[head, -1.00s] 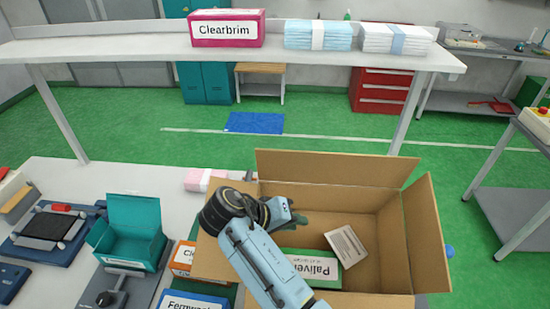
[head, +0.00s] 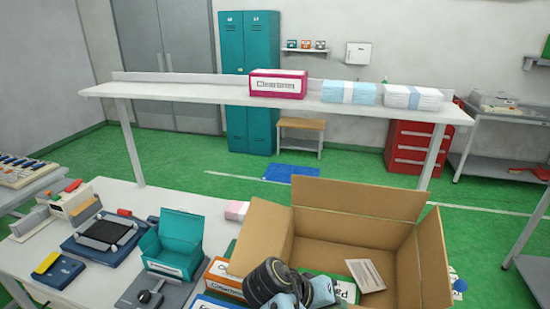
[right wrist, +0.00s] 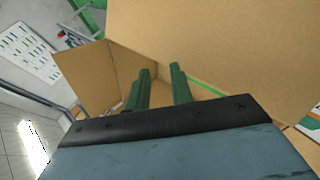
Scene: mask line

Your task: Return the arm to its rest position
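My right arm (head: 275,283) comes in at the bottom of the head view, in front of the open cardboard box (head: 362,204). Its fingertips are not visible there. In the right wrist view my right gripper (right wrist: 162,72) has two green fingers apart with nothing between them. Cardboard walls (right wrist: 215,45) of the box lie close beyond the fingers; I cannot tell whether they touch. My left gripper is not in view.
The box holds a green-and-white carton (head: 343,287) and a pale printed card (head: 366,275). A teal open box (head: 178,245) and an orange-and-white carton (head: 222,277) stand left of it. A raised shelf (head: 200,91) spans behind, carrying a pink Clearbrim box (head: 278,84) and mask stacks (head: 350,92).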

